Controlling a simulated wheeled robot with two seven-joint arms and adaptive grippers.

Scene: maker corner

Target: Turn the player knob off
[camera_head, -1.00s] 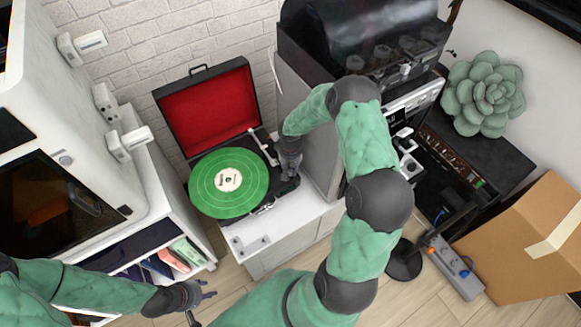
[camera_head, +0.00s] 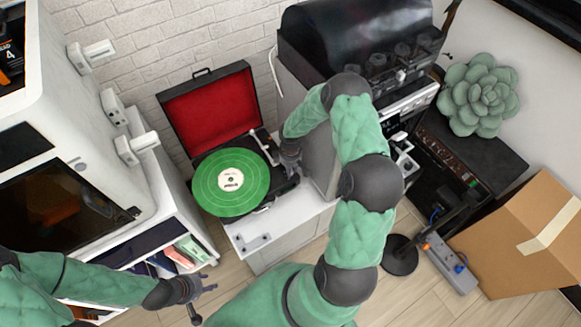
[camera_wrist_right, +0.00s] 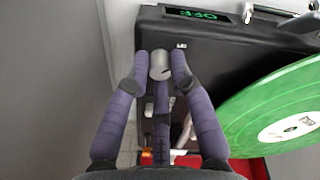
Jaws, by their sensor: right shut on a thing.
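The record player (camera_head: 233,180) stands on a white cabinet with its red-lined lid open and a green record (camera_head: 230,182) on its platter. My right gripper (camera_head: 290,162) is at the player's right front corner. In the right wrist view, my right gripper (camera_wrist_right: 161,62) is shut on the silver player knob (camera_wrist_right: 160,68), with a fingertip on each side. A small display (camera_wrist_right: 197,14) beside it shows green letters that look like OFF, upside down. The knob is hidden by the gripper in the head view. My left gripper (camera_head: 200,291) is open and empty, low at the left.
A tonearm (camera_head: 262,145) lies beside the record, close to my right gripper. A tall grey unit with a dark hood (camera_head: 350,45) stands just right of the player. A white printer-like machine (camera_head: 80,130) is at the left. A cardboard box (camera_head: 520,240) stands at the right.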

